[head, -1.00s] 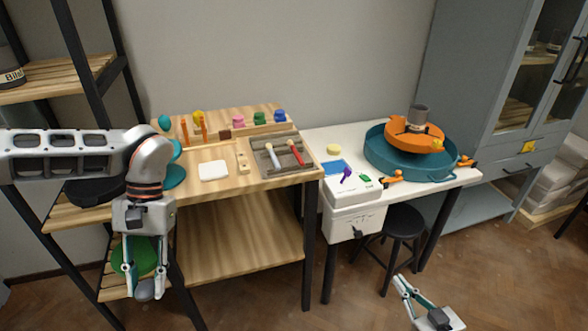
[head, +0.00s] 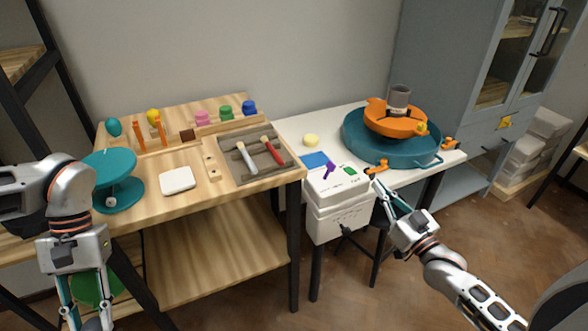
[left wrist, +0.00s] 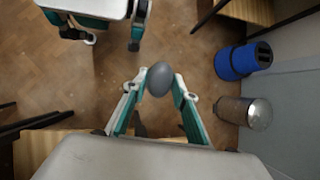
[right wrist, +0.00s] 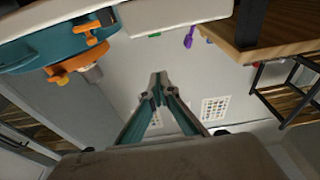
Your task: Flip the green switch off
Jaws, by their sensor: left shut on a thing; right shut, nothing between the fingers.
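The green switch (head: 350,170) is small and sits on top of a white control box (head: 337,222) at the front of the white table. Which way it is tipped is too small to tell. A purple switch (head: 328,168) stands up to its left. My right gripper (head: 374,180) is shut and empty, just right of the box and apart from the green switch. In the right wrist view a green edge (right wrist: 155,35) and the purple switch (right wrist: 189,38) show beyond the fingertips (right wrist: 157,77). My left gripper (head: 88,312) is shut on a grey egg-shaped thing (left wrist: 160,79), low at the left.
A teal basin (head: 362,150) with an orange wheel (head: 378,121) and grey cup (head: 399,97) stands right of the box. An orange clamp (head: 378,167) sits close to my right fingertips. A black stool (head: 362,240) is under the white table.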

